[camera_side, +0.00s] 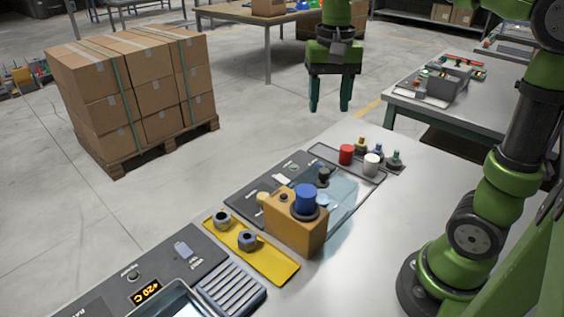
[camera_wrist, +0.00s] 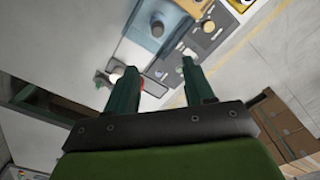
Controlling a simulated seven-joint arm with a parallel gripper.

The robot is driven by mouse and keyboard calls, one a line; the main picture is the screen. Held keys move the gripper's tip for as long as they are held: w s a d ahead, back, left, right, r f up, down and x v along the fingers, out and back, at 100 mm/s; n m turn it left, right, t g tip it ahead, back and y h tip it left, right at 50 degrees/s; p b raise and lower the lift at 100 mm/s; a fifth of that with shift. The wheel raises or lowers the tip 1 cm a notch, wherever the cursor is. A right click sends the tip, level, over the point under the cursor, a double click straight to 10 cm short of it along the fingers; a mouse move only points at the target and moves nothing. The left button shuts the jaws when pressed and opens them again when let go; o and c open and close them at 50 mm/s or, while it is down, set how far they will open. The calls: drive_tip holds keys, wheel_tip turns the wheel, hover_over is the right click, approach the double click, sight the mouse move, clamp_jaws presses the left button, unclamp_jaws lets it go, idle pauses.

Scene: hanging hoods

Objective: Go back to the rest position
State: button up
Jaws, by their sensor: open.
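My gripper (camera_side: 329,106) hangs in the air past the far edge of the workbench in the side view, its two dark green fingers pointing down. It is open, with nothing between the fingers. In the wrist view my gripper (camera_wrist: 167,85) also shows empty, with the fingers apart. The bench (camera_side: 375,225) with its devices is below and in front of it.
An orange block with a blue knob (camera_side: 306,198) stands on the bench. Red (camera_side: 346,154) and white (camera_side: 371,164) cylinders stand on a tray behind it. A yellow plate (camera_side: 272,266) carries two nuts. Stacked boxes (camera_side: 135,95) stand on a pallet at left.

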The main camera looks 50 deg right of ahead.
drive_tip(key=s+a+f+n+t+y, duration=0.2)
drive_tip(key=s+a+f+n+t, duration=0.2)
drive_tip(key=s+a+t, duration=0.2)
drive_tip(key=s+t, duration=0.1)
drive_tip(key=s, duration=0.1)
drive_tip(key=shift+s+f+n, duration=0.3)
drive_tip(key=shift+n, duration=0.1)
